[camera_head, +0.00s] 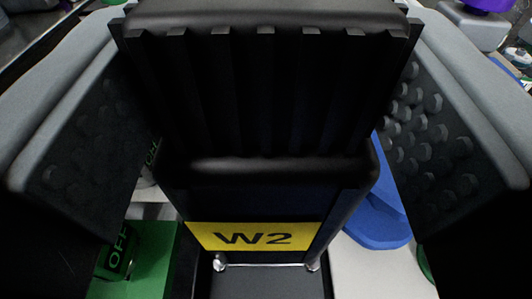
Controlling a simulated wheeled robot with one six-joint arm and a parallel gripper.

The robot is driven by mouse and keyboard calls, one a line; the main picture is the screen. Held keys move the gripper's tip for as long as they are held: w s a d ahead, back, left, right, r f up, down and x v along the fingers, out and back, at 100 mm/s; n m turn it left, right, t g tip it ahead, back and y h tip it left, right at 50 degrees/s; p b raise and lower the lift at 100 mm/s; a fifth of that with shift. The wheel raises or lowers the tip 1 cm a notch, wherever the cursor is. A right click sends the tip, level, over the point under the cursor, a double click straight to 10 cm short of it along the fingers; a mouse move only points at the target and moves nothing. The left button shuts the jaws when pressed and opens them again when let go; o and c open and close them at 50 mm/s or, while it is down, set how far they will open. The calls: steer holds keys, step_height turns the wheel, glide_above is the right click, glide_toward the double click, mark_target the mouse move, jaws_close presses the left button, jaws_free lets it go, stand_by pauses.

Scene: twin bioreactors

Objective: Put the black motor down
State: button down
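The black motor (265,175) fills the middle of the view, with a ribbed body and a yellow label (253,236) reading "W2". My gripper (267,130) has one grey finger with a dark studded pad on each side of the motor. The fingers reach in along the motor's left and right sides, and the motor's upper edges meet the pads. The motor's underside is hidden, so I cannot tell whether it rests on anything.
A blue part (378,225) and a pale surface (375,272) lie at the lower right. A purple-topped item (489,5) is at the top right.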

mark_target(268, 215)
steer(key=shift+f, duration=1.75)
steer(key=c, duration=0.7)
jaws_free()
steer(key=shift+f, duration=0.2)
steer(key=shift+c, duration=0.2)
steer(key=shift+r, duration=0.1)
steer(key=shift+s, duration=0.15)
steer(key=s, duration=1.1)
steer(key=shift+s, duration=0.4)
